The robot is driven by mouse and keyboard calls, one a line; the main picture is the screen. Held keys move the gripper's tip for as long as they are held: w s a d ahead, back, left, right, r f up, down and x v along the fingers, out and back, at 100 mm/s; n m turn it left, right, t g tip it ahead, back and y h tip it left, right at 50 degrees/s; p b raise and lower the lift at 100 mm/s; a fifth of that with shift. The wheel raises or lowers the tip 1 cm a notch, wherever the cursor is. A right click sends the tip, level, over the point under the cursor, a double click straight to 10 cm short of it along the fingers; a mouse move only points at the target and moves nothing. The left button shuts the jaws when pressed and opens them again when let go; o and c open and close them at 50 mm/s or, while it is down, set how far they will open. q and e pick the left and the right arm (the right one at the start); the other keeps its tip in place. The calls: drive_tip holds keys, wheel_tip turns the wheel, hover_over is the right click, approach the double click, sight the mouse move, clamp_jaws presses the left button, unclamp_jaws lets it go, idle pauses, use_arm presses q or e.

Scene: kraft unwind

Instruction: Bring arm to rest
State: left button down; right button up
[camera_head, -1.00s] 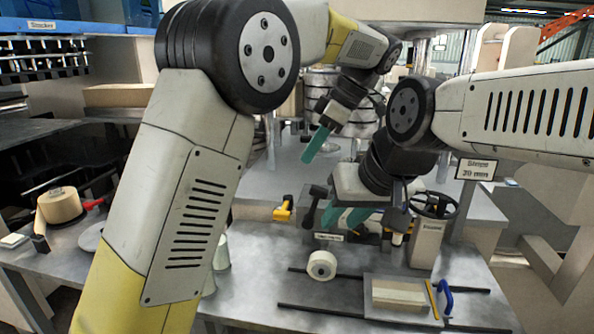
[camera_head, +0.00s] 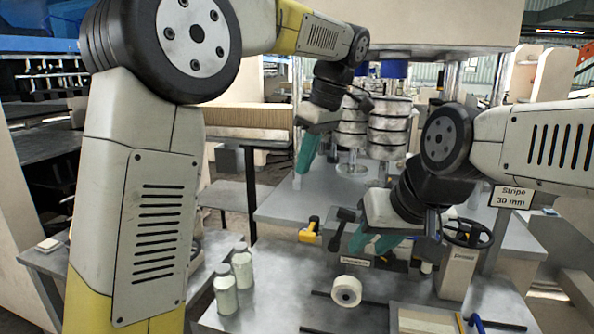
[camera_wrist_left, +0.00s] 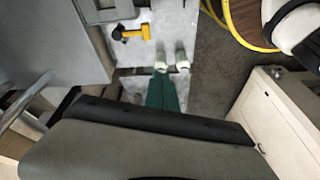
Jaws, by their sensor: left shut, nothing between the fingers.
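My left arm comes in from the left in the head view and bends over to the far side. My left gripper (camera_head: 307,153), with green fingers, hangs above the bench, shut and empty. Its green fingers (camera_wrist_left: 163,93) also show in the left wrist view, pointing toward the bench below. My right gripper (camera_head: 372,243) is lower and further right, close to the clamp device on the bench. Its green fingertips are partly hidden, and I cannot tell whether they are apart.
White bottles (camera_head: 235,274) stand at the bench's left front. A white tape roll (camera_head: 346,290) lies in front of the yellow-handled tool (camera_head: 309,229). A handwheel (camera_head: 467,233) stands at the right. Stacked wrapped rolls (camera_head: 388,128) stand behind the grippers. A yellow hose (camera_wrist_left: 232,27) shows in the wrist view.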

use_arm(q)
drive_tip(key=s+a+f+m+t+h, duration=0.2)
drive_tip(key=s+a+f+m, duration=0.2)
drive_tip(key=s+a, duration=0.5)
drive_tip(key=s+a+f+m+t+h, duration=0.2)
drive_tip(key=s+a+f+m+h, duration=0.1)
drive_tip(key=s+a+m, duration=0.4)
drive_tip(key=shift+s+a+f+t, duration=0.4)
drive_tip(key=shift+s+a+f, duration=0.45)
drive_tip(key=shift+a, duration=0.3)
